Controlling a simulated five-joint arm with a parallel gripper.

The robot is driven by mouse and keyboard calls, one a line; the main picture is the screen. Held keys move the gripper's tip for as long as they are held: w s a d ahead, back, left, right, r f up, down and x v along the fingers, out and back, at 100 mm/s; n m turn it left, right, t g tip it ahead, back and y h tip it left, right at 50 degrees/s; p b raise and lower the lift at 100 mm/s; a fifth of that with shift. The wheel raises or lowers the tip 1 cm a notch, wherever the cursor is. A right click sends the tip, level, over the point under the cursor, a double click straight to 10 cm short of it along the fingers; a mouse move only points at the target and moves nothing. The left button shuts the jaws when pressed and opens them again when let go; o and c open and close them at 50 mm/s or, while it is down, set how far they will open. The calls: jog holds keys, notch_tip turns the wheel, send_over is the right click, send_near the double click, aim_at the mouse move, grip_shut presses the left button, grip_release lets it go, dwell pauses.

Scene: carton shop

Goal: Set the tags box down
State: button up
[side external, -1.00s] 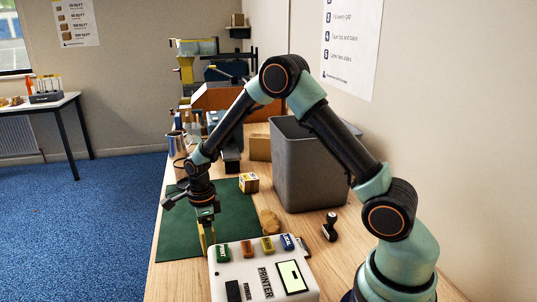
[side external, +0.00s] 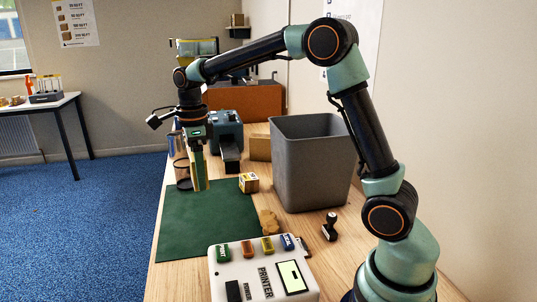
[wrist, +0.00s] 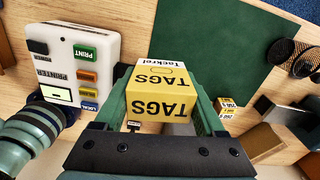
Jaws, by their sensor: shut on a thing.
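The tags box (wrist: 162,92), yellow and white with "TAGS" lettering, is between the fingers of my gripper (side external: 201,186) in the wrist view. My gripper is shut on it. The box appears to be held clear of the mat; the exact gap is hard to tell.
A small yellow-and-white box (side external: 249,182) stands at the mat's right edge. A white printer (side external: 262,270) is in front, a grey bin (side external: 310,165) to the right, and a dark mesh cup (side external: 183,172) beyond the mat. Most of the mat is bare.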

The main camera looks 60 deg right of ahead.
jog(key=m, duration=0.2)
send_over(219, 217)
notch_tip(219, 217, down, 20)
jog(key=shift+r, duration=0.1)
dwell(0.3)
jog(key=o, duration=1.3)
jog(key=shift+o, duration=0.2)
